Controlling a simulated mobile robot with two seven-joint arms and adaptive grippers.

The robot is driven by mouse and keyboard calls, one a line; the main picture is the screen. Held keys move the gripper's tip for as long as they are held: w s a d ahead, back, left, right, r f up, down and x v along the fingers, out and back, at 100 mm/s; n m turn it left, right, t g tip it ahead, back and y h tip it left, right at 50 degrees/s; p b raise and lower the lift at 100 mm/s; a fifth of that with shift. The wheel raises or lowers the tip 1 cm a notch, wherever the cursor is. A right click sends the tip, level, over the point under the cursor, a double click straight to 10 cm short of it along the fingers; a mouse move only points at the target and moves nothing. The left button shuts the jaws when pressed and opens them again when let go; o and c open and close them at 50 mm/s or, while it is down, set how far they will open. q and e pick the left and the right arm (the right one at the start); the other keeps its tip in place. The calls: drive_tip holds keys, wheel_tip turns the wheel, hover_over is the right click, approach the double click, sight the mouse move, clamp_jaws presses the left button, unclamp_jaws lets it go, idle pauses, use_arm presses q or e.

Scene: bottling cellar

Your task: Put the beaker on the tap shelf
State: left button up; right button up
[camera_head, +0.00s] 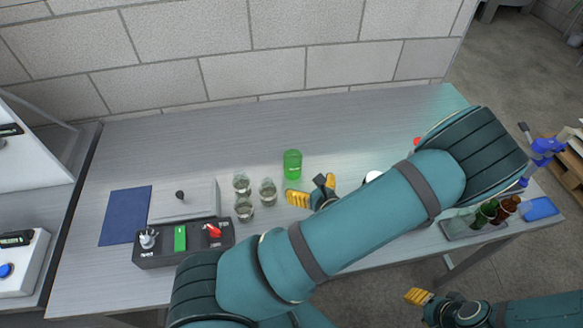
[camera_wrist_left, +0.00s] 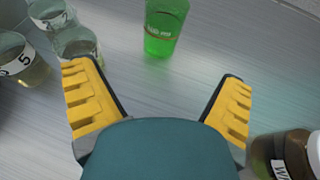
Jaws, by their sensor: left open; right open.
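The beaker, a green see-through cup (camera_head: 292,164), stands upright on the grey bench near the middle; it also shows at the top of the left wrist view (camera_wrist_left: 164,28). My left gripper (camera_head: 312,190) is low over the bench, just to the right of and nearer than the beaker. Its yellow fingers (camera_wrist_left: 158,78) are apart with nothing between them; the beaker is beyond the fingertips, not touched. My right gripper (camera_head: 426,299) is at the bottom right, off the bench's front edge, open and partly hidden. I cannot make out a tap shelf for certain.
Three small labelled glasses (camera_head: 267,192) stand left of the beaker. A dark box with coloured handles (camera_head: 183,243) and a blue mat (camera_head: 122,220) lie further left. A brown jar (camera_wrist_left: 288,153) is close to my left gripper. Bottles (camera_head: 487,213) stand at the right. The bench behind the beaker is clear.

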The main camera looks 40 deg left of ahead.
sight(297, 170)
use_arm(q)
drive_tip(key=x, duration=0.6)
drive_tip(key=shift+w+a+f, duration=0.1)
drive_tip(key=shift+a+f, duration=0.1)
drive_tip(key=shift+a, duration=0.05)
drive_tip(key=shift+r+b+x, duration=0.15)
drive_tip(key=shift+b+x, duration=0.1)
drive_tip(key=shift+x, duration=1.1)
drive_tip(key=shift+r+b+x, duration=0.15)
drive_tip(key=shift+b+x, duration=0.1)
drive_tip(key=shift+x, duration=1.15)
drive_tip(key=shift+w, duration=0.15)
drive_tip(key=c, duration=1.4)
drive_tip(key=shift+o, duration=0.2)
drive_tip(key=shift+r, duration=0.1)
